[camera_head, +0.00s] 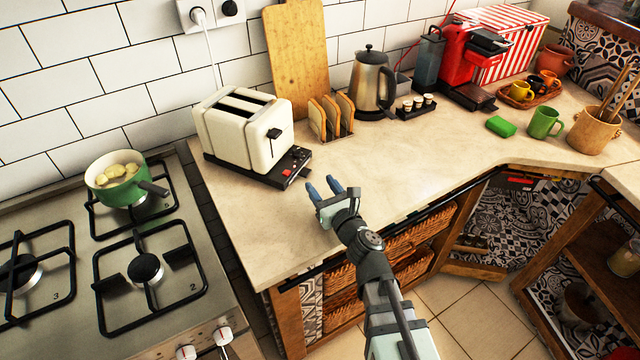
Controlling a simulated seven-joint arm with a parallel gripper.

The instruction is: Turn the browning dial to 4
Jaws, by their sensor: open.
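The cream toaster (238,130) stands on the counter at the back left, plugged into the wall. Its lever (273,133) is on the end facing right. Its black base has a control strip (290,166) along the front right edge, with a red button and what look like small dark knobs. The browning dial's setting is too small to read. My gripper (325,190) is open and empty above the counter's front edge, in front of and to the right of the control strip, apart from it.
A gas hob (130,262) with a green pot (122,184) is at the left. A toast rack (331,117), a wooden board (298,60) and a kettle (371,85) stand right of the toaster. The counter (400,165) between my gripper and these is clear.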

